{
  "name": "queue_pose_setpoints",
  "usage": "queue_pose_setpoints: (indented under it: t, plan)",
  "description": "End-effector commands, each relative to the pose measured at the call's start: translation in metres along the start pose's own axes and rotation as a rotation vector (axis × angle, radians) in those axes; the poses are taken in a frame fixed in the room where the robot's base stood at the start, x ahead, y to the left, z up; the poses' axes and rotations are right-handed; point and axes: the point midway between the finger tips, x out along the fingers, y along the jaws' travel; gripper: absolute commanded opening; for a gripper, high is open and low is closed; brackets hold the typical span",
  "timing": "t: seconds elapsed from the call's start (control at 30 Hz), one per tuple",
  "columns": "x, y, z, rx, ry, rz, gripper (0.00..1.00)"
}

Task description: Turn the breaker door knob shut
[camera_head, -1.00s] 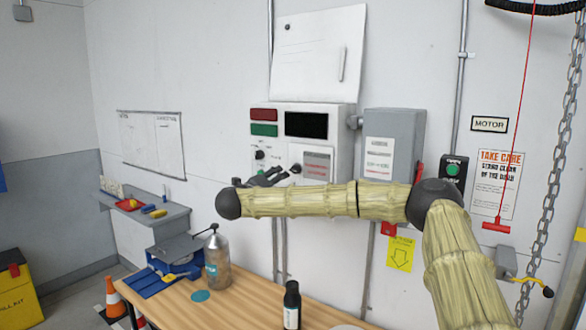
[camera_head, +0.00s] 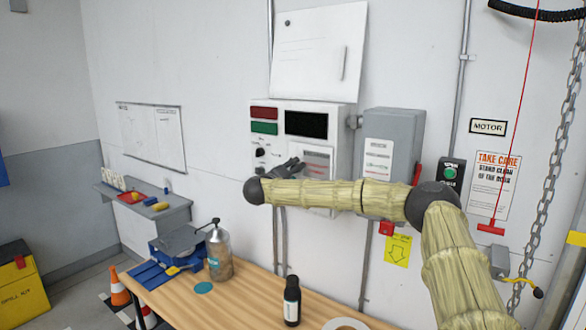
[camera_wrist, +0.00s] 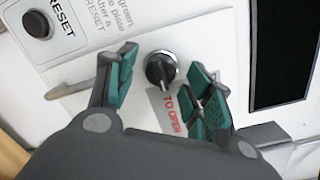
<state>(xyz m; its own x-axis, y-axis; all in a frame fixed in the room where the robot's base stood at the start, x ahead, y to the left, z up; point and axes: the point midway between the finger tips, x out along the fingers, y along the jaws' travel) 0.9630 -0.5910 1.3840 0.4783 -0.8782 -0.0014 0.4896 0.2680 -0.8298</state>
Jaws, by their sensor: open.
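The breaker door knob (camera_wrist: 161,70) is a small black rotary knob on the white panel, with a red "TO OPEN" label beside it in the wrist view. My gripper (camera_wrist: 160,88) is open, with one green-padded finger to each side of the knob and a gap on both sides. The knob shows between the fingers. In the head view my gripper (camera_head: 285,166) is in front of the control box (camera_head: 340,112), and the knob cannot be made out there. The white breaker door (camera_head: 315,50) stands raised above the box.
A grey box (camera_head: 393,130) with a red lever is right of the panel. A black RESET button (camera_wrist: 38,24) lies up and left of the knob. Below, a wooden table (camera_head: 240,290) holds a glass jar (camera_head: 218,255) and a black bottle (camera_head: 292,300).

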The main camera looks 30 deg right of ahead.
Motion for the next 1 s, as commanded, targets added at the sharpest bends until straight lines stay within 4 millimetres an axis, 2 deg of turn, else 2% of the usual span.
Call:
queue_pose_setpoints:
  t: [0.3,0.5,0.57,1.0]
  plan:
    - [0.0015,0.0002,0.0000,0.000,-0.001,0.000,0.50]
    - [0.0014,0.0001,0.0000,0.000,-0.001,0.000,0.13]
    - [0.0013,0.0002,0.0001,0.000,-0.001,0.000,0.06]
    - [0.0010,0.0011,-0.0001,-0.086,0.003,0.007,0.06]
